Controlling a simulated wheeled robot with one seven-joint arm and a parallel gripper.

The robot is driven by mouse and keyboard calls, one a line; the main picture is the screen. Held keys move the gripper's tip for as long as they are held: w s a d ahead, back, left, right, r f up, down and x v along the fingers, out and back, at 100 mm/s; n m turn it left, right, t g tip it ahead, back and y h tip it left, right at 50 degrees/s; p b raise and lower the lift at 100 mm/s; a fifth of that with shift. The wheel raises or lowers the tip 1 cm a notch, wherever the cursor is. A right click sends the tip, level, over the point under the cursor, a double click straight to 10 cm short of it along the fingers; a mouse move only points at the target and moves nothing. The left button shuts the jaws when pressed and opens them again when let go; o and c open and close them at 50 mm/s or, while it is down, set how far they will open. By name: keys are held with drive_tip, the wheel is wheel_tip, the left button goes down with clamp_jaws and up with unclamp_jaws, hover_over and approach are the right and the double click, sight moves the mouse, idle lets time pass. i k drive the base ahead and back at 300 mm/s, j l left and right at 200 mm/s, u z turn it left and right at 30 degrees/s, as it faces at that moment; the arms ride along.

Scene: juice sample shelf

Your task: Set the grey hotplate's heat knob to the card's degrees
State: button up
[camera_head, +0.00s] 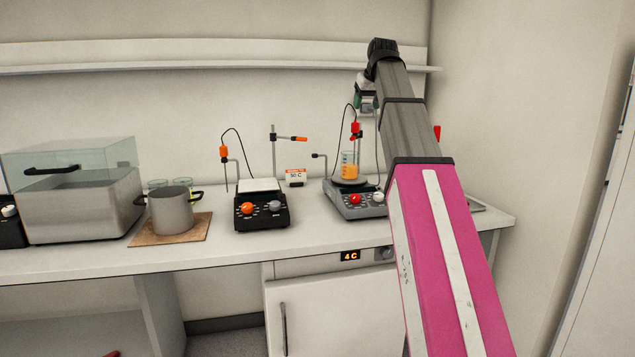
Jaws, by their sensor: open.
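The grey hotplate (361,210) stands on the bench right of centre, partly behind my arm. Its front has a red knob (355,199) and a white knob (377,197); their settings are too small to read. A beaker of orange liquid (349,170) stands on its plate, with a red-topped probe (356,128) on a stand above. A small white card (296,177) with an orange header stands left of this hotplate and appears to read 50 C. My gripper (367,106) hangs at the far end of my raised arm, above the grey hotplate, empty and open; its fingers are small and partly hidden.
A black hotplate (262,222) with orange and grey knobs stands left of the card. Further left are a metal pot (171,211) on a wooden board and a lidded steel bath (80,210). A wall shelf (230,66) runs above. The bench front edge between the hotplates is clear.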

sight(355, 198)
drive_tip(key=k+l, duration=0.15)
drive_tip(key=k, duration=0.25)
drive_tip(key=k+l, duration=0.1)
drive_tip(key=k, duration=0.35)
